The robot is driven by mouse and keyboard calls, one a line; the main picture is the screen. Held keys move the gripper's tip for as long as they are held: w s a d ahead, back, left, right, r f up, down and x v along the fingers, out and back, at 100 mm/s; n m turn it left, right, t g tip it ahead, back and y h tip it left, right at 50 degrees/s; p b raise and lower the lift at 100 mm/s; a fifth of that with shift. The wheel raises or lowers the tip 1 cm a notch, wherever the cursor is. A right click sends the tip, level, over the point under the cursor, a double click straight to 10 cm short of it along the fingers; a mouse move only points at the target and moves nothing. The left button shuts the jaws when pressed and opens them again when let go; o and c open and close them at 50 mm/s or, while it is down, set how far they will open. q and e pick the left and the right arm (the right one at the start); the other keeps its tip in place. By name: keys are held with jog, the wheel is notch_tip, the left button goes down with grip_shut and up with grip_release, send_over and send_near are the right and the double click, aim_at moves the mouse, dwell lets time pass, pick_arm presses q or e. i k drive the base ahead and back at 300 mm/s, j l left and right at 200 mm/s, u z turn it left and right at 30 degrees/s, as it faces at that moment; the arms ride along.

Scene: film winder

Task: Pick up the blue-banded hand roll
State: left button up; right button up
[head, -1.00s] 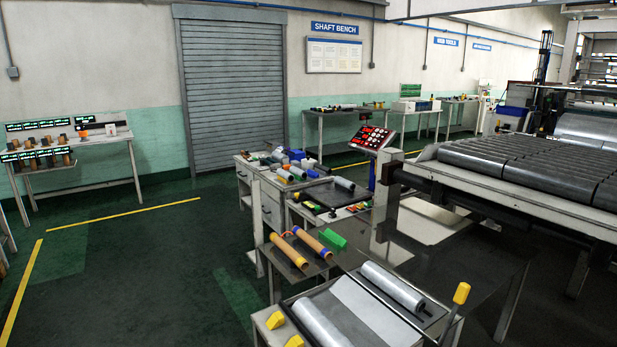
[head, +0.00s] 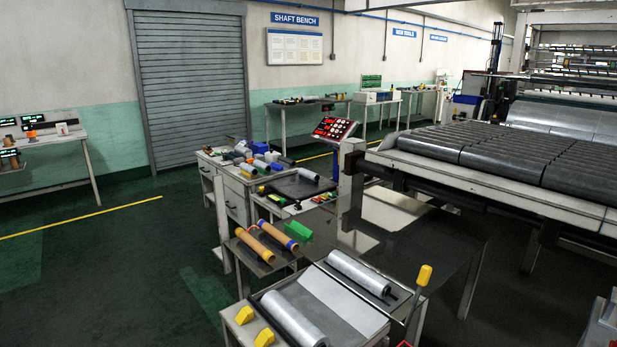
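The blue-banded hand roll (head: 275,234) is a tan tube with a dark blue band near its lower right end. It lies at a slant on a small dark shelf in the middle of the head view. A similar tan roll with yellow-orange ends (head: 255,245) lies to its left, roughly parallel and a little apart. A bright green block (head: 298,231) is just to its right. Neither of my grippers shows in the head view.
A winding bench with pale film (head: 339,303), metal rollers, a yellow-knobbed lever (head: 424,276) and yellow blocks stands in front of the shelf. A cluttered cabinet (head: 238,176) is behind. A large roller machine (head: 480,171) fills the right. Green floor (head: 110,270) at left is open.

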aim_at(307, 174)
jog(key=i+j+u, duration=0.25)
jog(key=j, duration=0.35)
jog(key=i+j+u, duration=0.25)
jog(key=j, duration=0.3)
jog(key=i+j+u, duration=0.25)
jog(key=i+j, duration=0.2)
jog(key=i+j+u, duration=0.2)
jog(key=i+j, duration=0.15)
jog(key=i, duration=0.35)
jog(key=i+j+u, duration=0.2)
jog(key=i, duration=0.5)
jog(key=i+j+u, duration=0.2)
jog(key=i, duration=0.5)
jog(key=i+l+z, duration=0.15)
jog(key=i+z, duration=1.05)
jog(key=i+j+z, duration=0.25)
jog(key=i+z, duration=0.15)
jog(key=i+j+z, duration=0.55)
jog(key=i+z, duration=0.15)
jog(key=z, duration=0.15)
jog(key=i+j+z, duration=0.25)
jog(key=z, duration=0.25)
jog(key=i+j+z, duration=0.2)
jog(key=z, duration=0.25)
jog(key=i+j+z, duration=0.1)
jog(key=j+z, duration=0.85)
